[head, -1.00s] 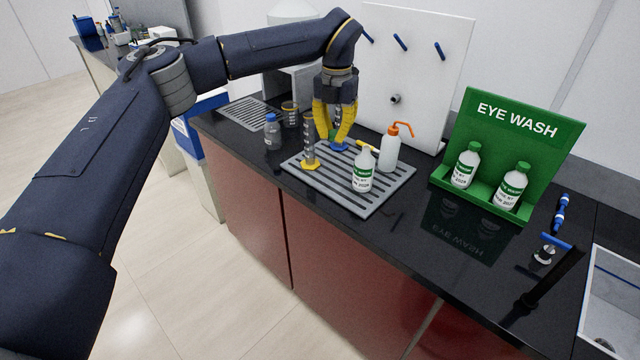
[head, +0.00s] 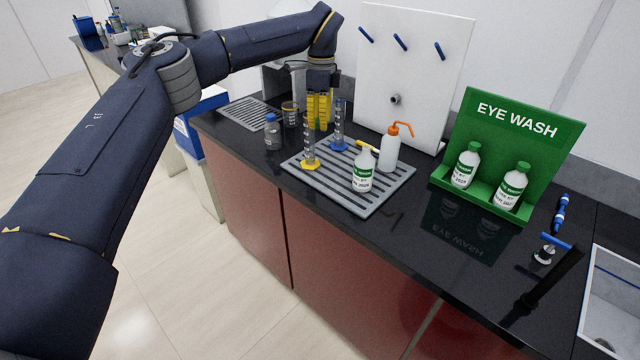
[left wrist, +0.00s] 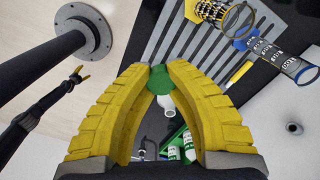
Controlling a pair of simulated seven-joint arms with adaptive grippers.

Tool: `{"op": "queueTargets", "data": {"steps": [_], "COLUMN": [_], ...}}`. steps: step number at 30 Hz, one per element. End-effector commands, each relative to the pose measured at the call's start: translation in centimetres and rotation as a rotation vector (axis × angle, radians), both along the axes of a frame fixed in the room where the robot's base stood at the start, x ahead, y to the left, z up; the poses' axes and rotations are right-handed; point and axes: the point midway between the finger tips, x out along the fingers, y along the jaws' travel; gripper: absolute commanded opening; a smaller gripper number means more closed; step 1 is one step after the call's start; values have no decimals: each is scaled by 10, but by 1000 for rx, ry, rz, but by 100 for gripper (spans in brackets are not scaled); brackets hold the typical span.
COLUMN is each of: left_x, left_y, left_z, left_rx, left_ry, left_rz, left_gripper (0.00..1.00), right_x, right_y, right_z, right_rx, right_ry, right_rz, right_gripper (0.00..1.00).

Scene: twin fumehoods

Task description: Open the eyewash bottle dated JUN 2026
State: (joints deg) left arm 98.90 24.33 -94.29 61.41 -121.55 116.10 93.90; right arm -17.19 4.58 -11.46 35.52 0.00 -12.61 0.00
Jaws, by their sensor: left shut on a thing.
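My left gripper (head: 319,124) is raised over the back left of the drying rack. In the left wrist view its yellow fingertips (left wrist: 160,72) are shut on a green cap (left wrist: 159,80). An eyewash bottle (head: 363,173) with a green-and-white label stands upright on the rack, apart from the gripper, its white neck bare. Two more eyewash bottles (head: 466,167) (head: 512,187) with green caps stand in the green stand (head: 517,121). The dates are too small to read. My right gripper (left wrist: 79,73) shows small in the left wrist view; its jaw state is unclear.
On the slatted rack (head: 372,203) stand a yellow-based cylinder (head: 309,150), a blue-based cylinder (head: 339,130) and an orange-tipped wash bottle (head: 391,150). A blue-capped bottle (head: 272,135) stands left of the rack. The black counter before the green stand is clear.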

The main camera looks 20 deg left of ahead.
Motion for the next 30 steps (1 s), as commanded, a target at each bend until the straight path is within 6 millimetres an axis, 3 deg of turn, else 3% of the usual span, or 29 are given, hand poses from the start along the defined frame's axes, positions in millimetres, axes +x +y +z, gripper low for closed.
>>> {"op": "queueTargets", "data": {"steps": [6,14,17,30], "left_x": [0,0,0,-1], "left_y": [0,0,0,0], "left_z": [0,-5,-18,-114], "left_rx": [1,2,2,2], "left_ry": [1,3,4,6], "left_rz": [222,338,350,349], "left_gripper": [0,0,0,0], "right_x": [0,0,0,0], "right_y": [0,0,0,0], "right_z": [0,0,0,0], "right_rx": [0,0,0,0], "right_ry": [0,0,0,0], "right_rz": [0,0,0,0], "right_gripper": [74,74,74,74]}}
